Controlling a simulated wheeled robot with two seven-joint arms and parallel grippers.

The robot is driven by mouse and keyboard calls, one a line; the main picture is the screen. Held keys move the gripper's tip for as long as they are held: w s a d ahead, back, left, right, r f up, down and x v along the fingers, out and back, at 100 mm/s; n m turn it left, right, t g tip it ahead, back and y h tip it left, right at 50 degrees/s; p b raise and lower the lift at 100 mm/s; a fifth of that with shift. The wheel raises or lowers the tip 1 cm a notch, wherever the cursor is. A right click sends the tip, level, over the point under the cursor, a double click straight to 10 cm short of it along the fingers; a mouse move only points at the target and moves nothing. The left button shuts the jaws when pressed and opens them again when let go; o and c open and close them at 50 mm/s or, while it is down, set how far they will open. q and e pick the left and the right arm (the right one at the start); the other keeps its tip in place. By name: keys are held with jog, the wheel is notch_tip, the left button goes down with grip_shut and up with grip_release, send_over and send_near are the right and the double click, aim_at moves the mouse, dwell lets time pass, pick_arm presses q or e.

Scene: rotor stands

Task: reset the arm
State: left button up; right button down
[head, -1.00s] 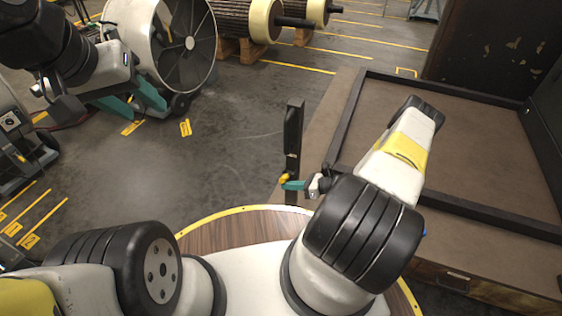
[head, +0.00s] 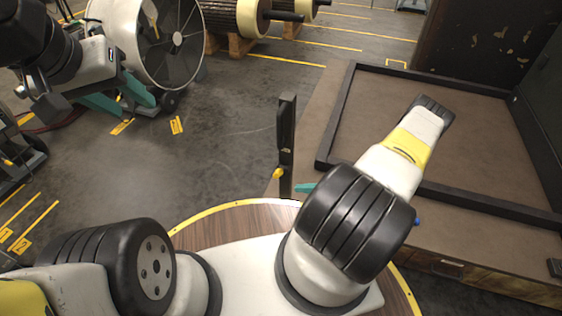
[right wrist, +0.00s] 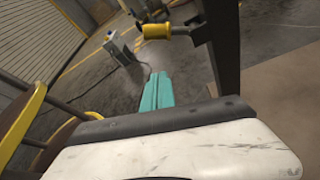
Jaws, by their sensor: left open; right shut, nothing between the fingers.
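My left gripper (head: 122,96) is at the upper left of the head view, its two teal fingers apart with nothing between them, above the grey floor in front of a large drum fan. My right gripper (head: 305,188) is mostly hidden behind my right arm in the head view; only a teal tip shows, close to a black post. In the right wrist view, the right gripper (right wrist: 157,90) has its teal fingers together, with nothing held. My right arm (head: 355,222) reaches up and right, its elbow over the brown surface.
The black post (head: 286,140) with a yellow knob (right wrist: 156,32) stands close to the right gripper. A brown table with a black raised frame (head: 345,110) fills the right. The drum fan (head: 180,75) and wound rotors (head: 232,18) stand behind. Open floor (head: 215,140) lies in the middle.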

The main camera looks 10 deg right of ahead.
jog(key=shift+v, duration=0.8)
jog(key=w+a+r+n+g+h, duration=0.1)
jog(key=a+r+n+g+h, duration=0.15)
jog(key=r+n, duration=1.05)
jog(key=w+a+r+n+g+h, duration=0.2)
jog(key=r+n+g+h, duration=0.15)
jog(key=r, duration=1.85)
jog(key=s+a+r+n+t+h, duration=0.2)
jog(key=s+r+n, duration=0.3)
jog(key=s+r, duration=0.4)
jog(key=s+a+r+n+t+h, duration=0.2)
jog(key=s+r+n, duration=0.4)
jog(key=s+r, duration=0.3)
notch_tip(320, 180, up, 3)
jog(key=a+t, duration=0.1)
jog(key=a, duration=0.1)
jog(key=shift+a+t, duration=0.3)
